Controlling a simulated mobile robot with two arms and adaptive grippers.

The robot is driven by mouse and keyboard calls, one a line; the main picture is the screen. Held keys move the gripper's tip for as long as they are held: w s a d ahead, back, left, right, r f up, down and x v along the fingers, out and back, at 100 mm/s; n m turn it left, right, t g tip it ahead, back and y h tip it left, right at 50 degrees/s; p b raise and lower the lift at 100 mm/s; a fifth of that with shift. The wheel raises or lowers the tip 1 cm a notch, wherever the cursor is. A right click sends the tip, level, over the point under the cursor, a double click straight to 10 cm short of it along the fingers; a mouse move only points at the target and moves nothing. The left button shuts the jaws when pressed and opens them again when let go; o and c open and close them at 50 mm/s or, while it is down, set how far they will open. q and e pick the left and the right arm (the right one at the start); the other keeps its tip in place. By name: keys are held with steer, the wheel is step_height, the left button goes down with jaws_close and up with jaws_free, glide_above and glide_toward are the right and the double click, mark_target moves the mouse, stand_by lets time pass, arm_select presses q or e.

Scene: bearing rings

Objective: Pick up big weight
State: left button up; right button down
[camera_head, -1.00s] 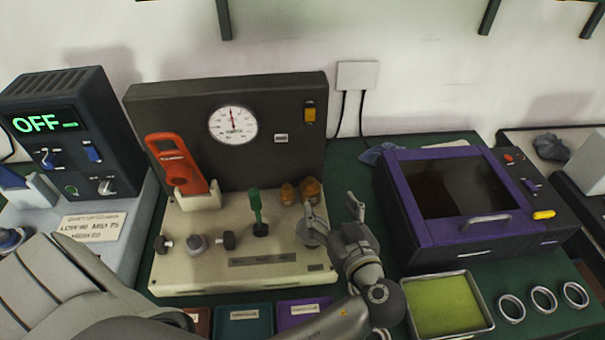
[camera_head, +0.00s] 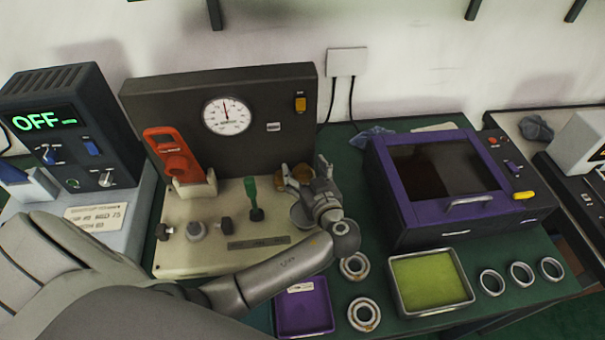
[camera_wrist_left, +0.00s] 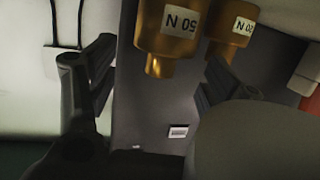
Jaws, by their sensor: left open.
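Two brass weights stand at the right end of the cream test stand (camera_head: 180,250). In the left wrist view, the bigger weight (camera_wrist_left: 165,35) is labelled "50 N". The smaller weight (camera_wrist_left: 231,35), labelled "20 N", is to its right. In the head view, the bigger weight (camera_head: 302,172) is partly hidden by my left gripper (camera_head: 308,184). That gripper is open, its fingers close to the weights. In the wrist view, the 50 N weight appears between the two fingers (camera_wrist_left: 155,88); I cannot tell whether they touch it. My right gripper is not in view.
A dark panel with a gauge (camera_head: 226,116) rises behind the weights. A green-handled lever (camera_head: 252,195) and an orange device (camera_head: 172,155) stand left. A purple-framed machine (camera_head: 440,180), a green-lined tray (camera_head: 432,282) and several bearing rings are right. A purple tray (camera_head: 303,312) lies in front.

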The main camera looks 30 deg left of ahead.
arm_select(q)
jaws_close()
steer(key=shift+r, duration=0.2)
stand_by(0.4)
steer(key=shift+w, duration=0.1)
